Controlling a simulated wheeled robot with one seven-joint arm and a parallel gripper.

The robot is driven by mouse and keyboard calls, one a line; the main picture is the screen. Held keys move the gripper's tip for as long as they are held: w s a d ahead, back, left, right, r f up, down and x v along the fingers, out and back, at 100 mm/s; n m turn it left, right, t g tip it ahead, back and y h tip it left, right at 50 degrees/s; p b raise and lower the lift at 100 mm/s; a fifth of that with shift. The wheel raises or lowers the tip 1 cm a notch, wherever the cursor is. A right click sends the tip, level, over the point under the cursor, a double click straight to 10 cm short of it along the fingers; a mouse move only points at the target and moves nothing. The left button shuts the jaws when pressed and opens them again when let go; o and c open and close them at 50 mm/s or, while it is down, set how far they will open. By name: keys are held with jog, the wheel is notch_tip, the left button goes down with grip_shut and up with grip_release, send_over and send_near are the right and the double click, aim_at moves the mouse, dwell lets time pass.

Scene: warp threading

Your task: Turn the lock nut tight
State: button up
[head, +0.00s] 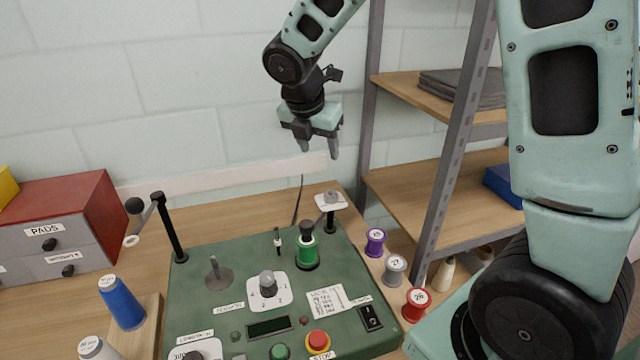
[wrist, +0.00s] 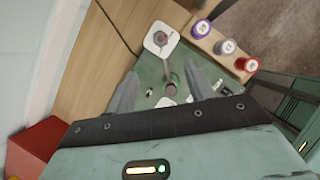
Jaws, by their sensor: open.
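My gripper (head: 320,152) is open and empty, high above the back right of the green machine panel (head: 225,325). Its two fingers also show apart in the wrist view (wrist: 165,85). A green spool (head: 307,251) stands on the panel with a dark cap (head: 307,229) on top, which may be the lock nut. A white square plate (head: 322,203) with a grey knob (head: 331,196) tops a dark post behind it. The plate shows in the wrist view (wrist: 153,46) too. I cannot tell for certain which part is the lock nut.
Purple (head: 375,242), grey (head: 395,269) and red (head: 416,304) spools stand right of the panel. A metal shelf rack (head: 455,150) is at the right. A black post (head: 170,228) with a crank rises at the panel's left. The air around my gripper is clear.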

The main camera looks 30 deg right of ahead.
aim_at(331, 194)
jog(key=p+x, duration=0.1)
jog(key=x, duration=1.5)
jog(key=shift+f, duration=0.25)
jog(key=c, duration=1)
